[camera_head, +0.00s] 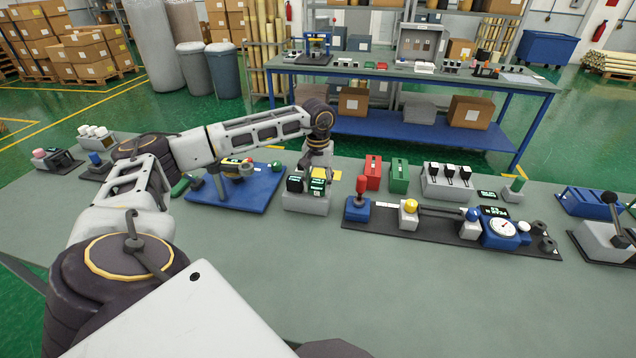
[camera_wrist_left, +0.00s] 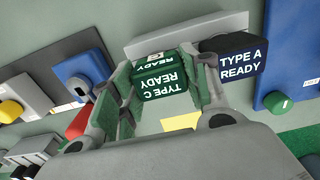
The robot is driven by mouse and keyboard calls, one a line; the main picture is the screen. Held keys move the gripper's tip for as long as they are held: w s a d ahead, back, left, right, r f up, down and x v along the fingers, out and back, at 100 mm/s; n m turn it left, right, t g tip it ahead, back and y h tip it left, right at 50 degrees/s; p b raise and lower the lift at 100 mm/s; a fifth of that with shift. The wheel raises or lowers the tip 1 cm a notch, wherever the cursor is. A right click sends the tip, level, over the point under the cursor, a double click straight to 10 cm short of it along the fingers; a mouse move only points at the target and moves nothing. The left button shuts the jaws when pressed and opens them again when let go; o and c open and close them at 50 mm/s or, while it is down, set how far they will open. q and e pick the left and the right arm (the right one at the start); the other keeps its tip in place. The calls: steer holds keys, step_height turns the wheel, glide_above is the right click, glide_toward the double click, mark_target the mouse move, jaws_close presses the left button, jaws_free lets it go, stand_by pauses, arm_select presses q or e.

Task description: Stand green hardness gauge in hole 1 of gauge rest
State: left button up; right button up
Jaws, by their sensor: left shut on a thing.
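The green hardness gauge (camera_head: 317,187), marked TYPE C READY, is at the right side of the light grey gauge rest (camera_head: 306,204). My left gripper (camera_head: 317,168) reaches down over it and is shut on it. In the left wrist view the green gauge (camera_wrist_left: 162,82) sits between the two fingers of my left gripper (camera_wrist_left: 158,100). A dark gauge (camera_head: 294,184) marked TYPE A READY stands beside it in the rest and also shows in the wrist view (camera_wrist_left: 238,62). The holes are hidden, and I cannot tell how deep the green gauge sits. My right gripper is not in view.
A blue base (camera_head: 240,190) with a fixture is left of the rest. Red (camera_head: 372,172) and green (camera_head: 398,176) boxes stand behind it to the right. A black board (camera_head: 410,222) with a dial gauge lies to the right. The table front is clear.

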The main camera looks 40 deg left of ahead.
arm_select(q)
steer(key=o, duration=1.1)
steer(key=shift+o, duration=1.2)
steer(key=shift+r, duration=0.95)
step_height(320, 180, up, 10)
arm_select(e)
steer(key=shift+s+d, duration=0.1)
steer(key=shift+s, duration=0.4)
arm_select(q)
steer(key=shift+r, duration=0.2)
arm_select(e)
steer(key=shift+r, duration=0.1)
